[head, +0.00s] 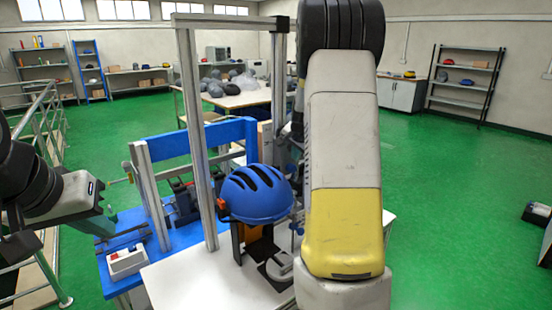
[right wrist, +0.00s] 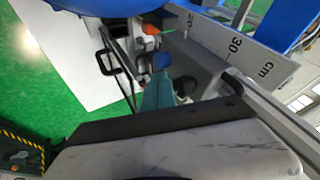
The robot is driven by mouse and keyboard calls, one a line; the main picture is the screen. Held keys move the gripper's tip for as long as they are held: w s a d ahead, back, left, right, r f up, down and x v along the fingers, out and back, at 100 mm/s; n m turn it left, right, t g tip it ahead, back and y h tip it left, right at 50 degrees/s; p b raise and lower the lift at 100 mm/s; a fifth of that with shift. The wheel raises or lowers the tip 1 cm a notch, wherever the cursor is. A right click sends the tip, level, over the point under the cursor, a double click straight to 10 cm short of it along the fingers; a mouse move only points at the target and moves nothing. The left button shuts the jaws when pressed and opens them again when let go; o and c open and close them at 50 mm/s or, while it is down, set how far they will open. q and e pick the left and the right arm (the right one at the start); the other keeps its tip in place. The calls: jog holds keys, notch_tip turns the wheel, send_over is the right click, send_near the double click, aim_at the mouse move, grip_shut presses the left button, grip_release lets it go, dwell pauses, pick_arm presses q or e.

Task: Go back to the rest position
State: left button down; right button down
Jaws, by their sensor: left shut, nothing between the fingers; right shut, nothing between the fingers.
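My left gripper (head: 98,222) is at the left of the head view, shut and empty, beside the blue bench. It is clear of the helmet. My right arm reaches down through the middle of the head view and hides its own gripper there. In the right wrist view my right gripper (right wrist: 158,95) is shut with nothing held, close to the drop tower. A blue helmet (head: 256,194) with dark vents sits on the tower's stand, left of my right arm. Its lower edge shows at the top of the right wrist view (right wrist: 105,6).
The tower's metal uprights (head: 197,130) stand between my arms. A white table (head: 205,280) and a blue bench (head: 115,262) lie below. A ruler plate (right wrist: 235,45) is close to my right gripper. A railing (head: 45,125) is at left; green floor (head: 460,200) is open at right.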

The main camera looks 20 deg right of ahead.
dwell(0.6)
jog(key=s+a+r+n+y, duration=0.35)
jog(key=s+a+r, duration=0.35)
jog(key=s+a, duration=0.3)
jog(key=s+a+r+n, duration=0.1)
jog(key=s+a+n, duration=0.3)
jog(key=s, duration=0.9)
jog(key=s+a+r+n+g, duration=0.1)
jog(key=s+a+n, duration=0.4)
jog(key=s, duration=0.8)
jog(key=shift+a+y, duration=0.35)
jog(key=shift+a, duration=0.9)
jog(key=shift+d+r, duration=0.1)
